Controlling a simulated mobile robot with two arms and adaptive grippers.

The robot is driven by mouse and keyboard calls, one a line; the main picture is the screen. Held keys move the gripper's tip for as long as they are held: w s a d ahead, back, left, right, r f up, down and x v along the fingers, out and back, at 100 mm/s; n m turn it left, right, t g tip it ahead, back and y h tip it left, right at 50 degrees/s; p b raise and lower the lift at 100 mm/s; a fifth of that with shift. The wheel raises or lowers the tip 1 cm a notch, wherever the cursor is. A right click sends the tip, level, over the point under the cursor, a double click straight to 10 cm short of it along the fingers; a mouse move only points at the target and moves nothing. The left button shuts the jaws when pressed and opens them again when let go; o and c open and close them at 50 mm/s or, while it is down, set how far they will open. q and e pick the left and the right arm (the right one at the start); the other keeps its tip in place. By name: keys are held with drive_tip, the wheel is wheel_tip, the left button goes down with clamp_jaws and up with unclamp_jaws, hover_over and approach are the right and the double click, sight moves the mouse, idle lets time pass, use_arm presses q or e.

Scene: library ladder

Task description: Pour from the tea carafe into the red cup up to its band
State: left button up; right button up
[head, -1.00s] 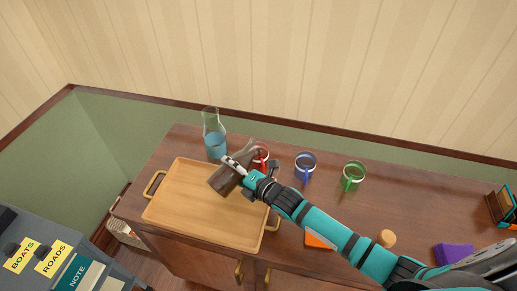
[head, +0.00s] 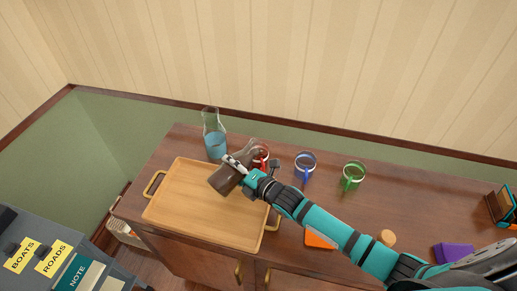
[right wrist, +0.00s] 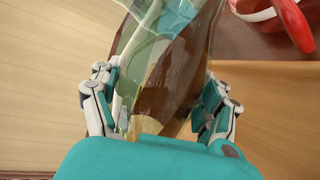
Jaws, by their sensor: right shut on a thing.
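My right gripper (head: 236,163) is shut on the tea carafe (head: 223,180), a clear glass bottle with dark brown tea, also seen in the right wrist view (right wrist: 180,70). The carafe is tilted well over above the tray's right back part, its neck pointing up and right toward the red cup. The red cup (head: 263,156) stands on the cabinet top just right of the carafe's mouth, partly hidden by the carafe and my arm. Its red handle and pale band show in the right wrist view (right wrist: 292,22). The tea level in the cup and any stream cannot be made out. My left gripper is out of view.
A wooden tray (head: 185,215) lies below the carafe. A carafe of blue liquid (head: 215,143) stands behind. A blue cup (head: 305,167) and a green cup (head: 352,176) stand to the right. An orange item (head: 318,241) and a purple block (head: 455,254) lie near the front.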

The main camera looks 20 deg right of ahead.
drive_tip(key=shift+w+d+r, duration=0.1)
drive_tip(key=shift+w+r, duration=0.05)
drive_tip(key=shift+r, duration=0.05)
idle(1.1)
drive_tip(key=shift+r+m, duration=0.2)
drive_tip(key=shift+m, duration=0.1)
idle(1.0)
drive_tip(key=shift+s+a+f+n+b, duration=0.4)
drive_tip(key=shift+a+f+n+b, duration=0.1)
drive_tip(key=shift+a+f+n, duration=0.15)
drive_tip(key=shift+w+d+r+n+t+h+p, duration=0.15)
drive_tip(key=shift+d+r+n+t+h+p, duration=0.15)
drive_tip(key=shift+r+n+p, duration=0.2)
drive_tip(key=shift+a+r, duration=0.1)
